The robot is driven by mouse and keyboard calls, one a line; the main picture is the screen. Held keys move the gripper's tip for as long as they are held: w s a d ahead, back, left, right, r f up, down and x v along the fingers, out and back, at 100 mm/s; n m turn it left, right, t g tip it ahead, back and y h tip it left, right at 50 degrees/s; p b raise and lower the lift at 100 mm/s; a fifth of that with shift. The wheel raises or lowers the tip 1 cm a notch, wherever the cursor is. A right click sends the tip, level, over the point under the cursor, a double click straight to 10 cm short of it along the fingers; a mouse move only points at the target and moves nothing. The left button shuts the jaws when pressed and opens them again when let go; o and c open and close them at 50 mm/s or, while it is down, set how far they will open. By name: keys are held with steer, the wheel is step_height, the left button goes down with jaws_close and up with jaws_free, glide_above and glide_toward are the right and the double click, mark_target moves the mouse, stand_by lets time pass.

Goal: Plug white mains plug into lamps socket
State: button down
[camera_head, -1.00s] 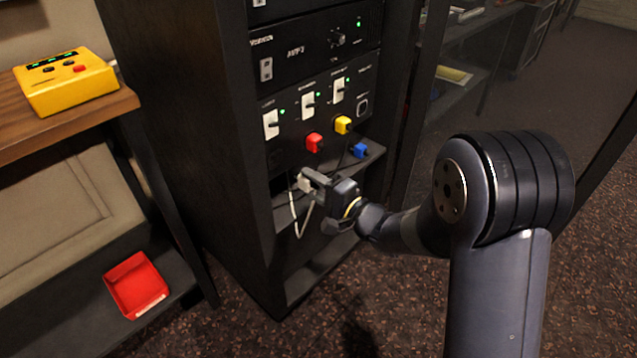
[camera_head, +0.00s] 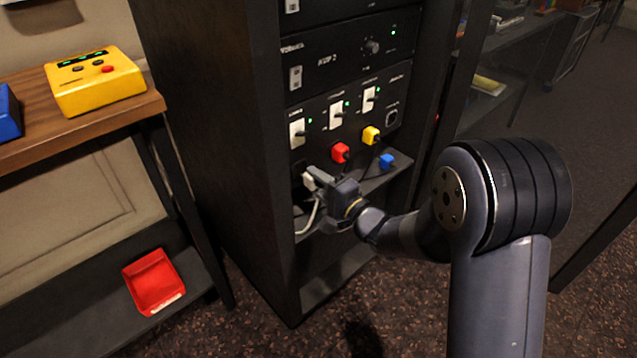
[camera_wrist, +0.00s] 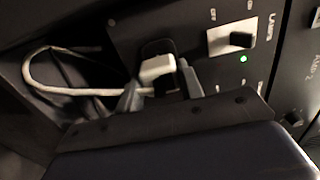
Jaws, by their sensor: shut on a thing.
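The white mains plug (camera_wrist: 158,70) is between the two fingers of my gripper (camera_wrist: 160,90) in the wrist view, and its pale cable loops off to the left. In the head view the plug (camera_head: 309,181) is at the tip of my gripper (camera_head: 317,182), low on the left of the rack's socket panel. The dark lamps socket (camera_wrist: 157,47) is directly behind the plug, below the LAMPS switch (camera_wrist: 232,37) with its green light. The plug hides part of the socket. I cannot tell whether they touch or whether the pins are in.
A red plug (camera_head: 340,152), a yellow plug (camera_head: 371,135) and a blue plug (camera_head: 386,161) are to the right of my gripper. A rack shelf (camera_head: 375,182) lies just below. A yellow box (camera_head: 95,86) stands on the left desk, above a red tray (camera_head: 154,283).

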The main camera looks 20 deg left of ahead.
steer(key=shift+x, duration=0.85)
steer(key=shift+w+a+p, duration=0.2)
steer(key=shift+a+p, duration=0.3)
steer(key=shift+p, duration=0.15)
stand_by(2.1)
steer(key=c, duration=0.9)
jaws_free()
steer(key=shift+o, duration=0.2)
steer(key=p+v, duration=0.2)
steer(key=v, duration=0.8)
steer(key=shift+s+d, duration=0.15)
steer(key=shift+d, duration=0.2)
